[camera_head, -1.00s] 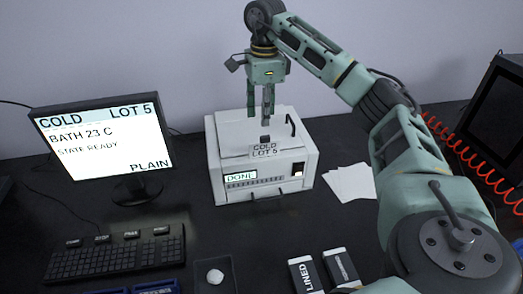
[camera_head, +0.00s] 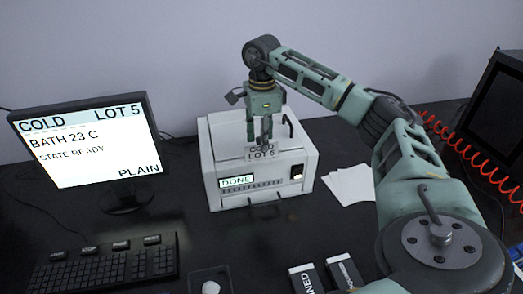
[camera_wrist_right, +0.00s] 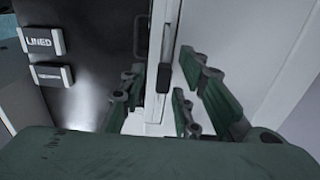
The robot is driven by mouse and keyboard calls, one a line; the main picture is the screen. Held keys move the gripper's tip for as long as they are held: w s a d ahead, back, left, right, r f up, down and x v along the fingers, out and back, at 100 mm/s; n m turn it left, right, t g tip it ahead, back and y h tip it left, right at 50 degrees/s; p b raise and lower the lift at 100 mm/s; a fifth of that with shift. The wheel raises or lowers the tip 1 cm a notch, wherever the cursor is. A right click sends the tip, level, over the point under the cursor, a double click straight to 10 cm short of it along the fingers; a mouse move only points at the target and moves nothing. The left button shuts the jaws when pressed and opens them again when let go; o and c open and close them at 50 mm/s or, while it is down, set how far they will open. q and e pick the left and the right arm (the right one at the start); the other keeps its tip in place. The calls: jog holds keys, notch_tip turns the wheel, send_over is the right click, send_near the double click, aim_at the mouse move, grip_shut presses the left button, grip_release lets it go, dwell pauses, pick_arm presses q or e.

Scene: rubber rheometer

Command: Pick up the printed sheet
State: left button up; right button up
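The printed face of the sheet cannot be made out there. My left gripper is out of view.
Blank white papers (camera_head: 350,185) lie right of the device. A monitor (camera_head: 90,140) and keyboard (camera_head: 105,262) stand left. A small tray with a white lump (camera_head: 210,287) and two dark packets (camera_head: 345,270) are in front. A red coiled hose (camera_head: 480,175) is at right.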

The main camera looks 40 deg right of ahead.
aim_at(262, 155)
notch_tip(262, 155, down, 2)
jog(key=shift+d+f, duration=0.1)
grip_shut()
dwell(0.4)
